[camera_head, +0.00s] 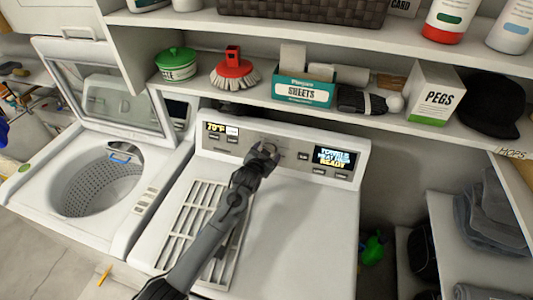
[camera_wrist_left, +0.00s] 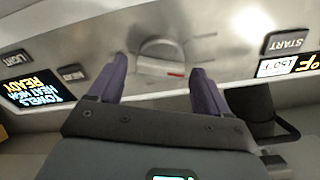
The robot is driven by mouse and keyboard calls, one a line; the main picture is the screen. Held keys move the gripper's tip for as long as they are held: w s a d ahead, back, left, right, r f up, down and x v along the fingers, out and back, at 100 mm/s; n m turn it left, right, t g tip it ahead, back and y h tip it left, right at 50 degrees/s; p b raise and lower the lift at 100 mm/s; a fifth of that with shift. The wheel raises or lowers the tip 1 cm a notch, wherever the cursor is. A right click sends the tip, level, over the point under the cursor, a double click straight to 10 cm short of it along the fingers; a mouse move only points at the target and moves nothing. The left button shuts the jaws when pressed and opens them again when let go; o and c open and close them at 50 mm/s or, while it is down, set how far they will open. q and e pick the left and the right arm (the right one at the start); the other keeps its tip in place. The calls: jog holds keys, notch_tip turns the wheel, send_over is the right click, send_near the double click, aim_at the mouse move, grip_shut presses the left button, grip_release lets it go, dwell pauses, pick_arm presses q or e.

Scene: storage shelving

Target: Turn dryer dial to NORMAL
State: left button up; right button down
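The dryer (camera_head: 285,235) is white, with a grey control panel (camera_head: 222,141) along its back edge. In the left wrist view the panel appears upside down. The round silver dial (camera_wrist_left: 160,50) has a red mark on its lower right side. My left gripper (camera_head: 265,150) is at the middle of the panel; its fingers are open, one on each side of the dial in the left wrist view (camera_wrist_left: 159,68). I cannot tell whether they touch it. In the head view the gripper largely hides the dial, and no NORMAL label is readable. My right gripper is not in view.
The panel has a small display (camera_head: 215,128) left, a larger lit display (camera_head: 334,157) right, and several buttons. A loaded shelf (camera_head: 225,98) overhangs behind the panel. An open-lidded washer (camera_head: 70,225) stands left. A vented grille (camera_head: 180,225) lies on the dryer top.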

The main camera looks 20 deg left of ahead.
pick_arm(q)
jog(key=c, duration=0.9)
jog(key=shift+n, duration=0.4)
jog(key=n, duration=0.4)
jog(key=shift+n+y+p, duration=0.3)
jog(key=n, duration=0.3)
jog(key=shift+a, duration=0.1)
jog(key=shift+n, duration=0.5)
jog(key=o, duration=1.1)
jog(key=shift+c, duration=0.2)
